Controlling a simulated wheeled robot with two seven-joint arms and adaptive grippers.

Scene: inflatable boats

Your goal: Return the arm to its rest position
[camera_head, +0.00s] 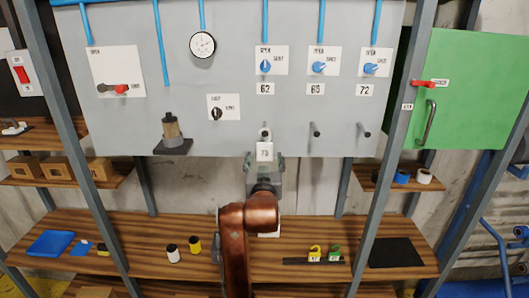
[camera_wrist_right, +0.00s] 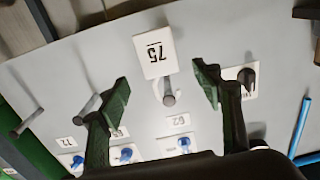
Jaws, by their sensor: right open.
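My right arm (camera_head: 237,240) comes up from the bottom middle of the head view. My right gripper (camera_head: 265,166) is in front of the lower edge of the grey panel (camera_head: 225,75), by the white tag marked 75 (camera_head: 265,150). In the wrist view the right gripper (camera_wrist_right: 163,88) is open. Its two dark green fingers stand apart, with a grey peg (camera_wrist_right: 168,97) and the 75 tag (camera_wrist_right: 155,52) seen between and beyond them. Nothing shows held between the fingers. Whether a finger touches the tag or peg, I cannot tell. My left gripper is not in view.
Two more pegs (camera_head: 315,130) stick out right of the tag. Blue knobs (camera_head: 319,68) and a gauge (camera_head: 203,44) sit higher. Grey posts (camera_head: 383,140) flank the panel.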

